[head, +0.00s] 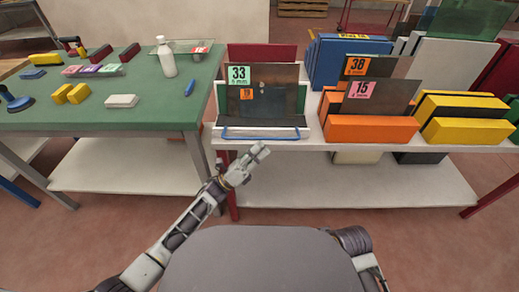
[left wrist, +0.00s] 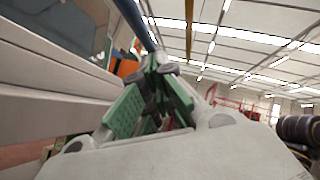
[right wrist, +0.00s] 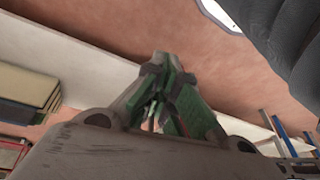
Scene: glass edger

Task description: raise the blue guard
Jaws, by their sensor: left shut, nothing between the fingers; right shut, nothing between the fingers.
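The blue guard (head: 262,138) shows in the head view as a thin blue bar low across the front of the white glass edger (head: 234,143), on the bench. A dark plate labelled 33 (head: 264,77) stands upright behind it. My left gripper (head: 262,151) is shut and empty, just below and in front of the bar, apparently apart from it. In the left wrist view its green-padded fingers (left wrist: 162,65) meet, and a blue bar (left wrist: 136,22) passes above them. My right gripper (right wrist: 160,65) is shut and empty in the right wrist view, over the floor.
A green-topped table (head: 130,118) with a white bottle (head: 166,57), sponges and small blocks stands at the left. A lower white shelf (head: 350,187) runs below the bench.

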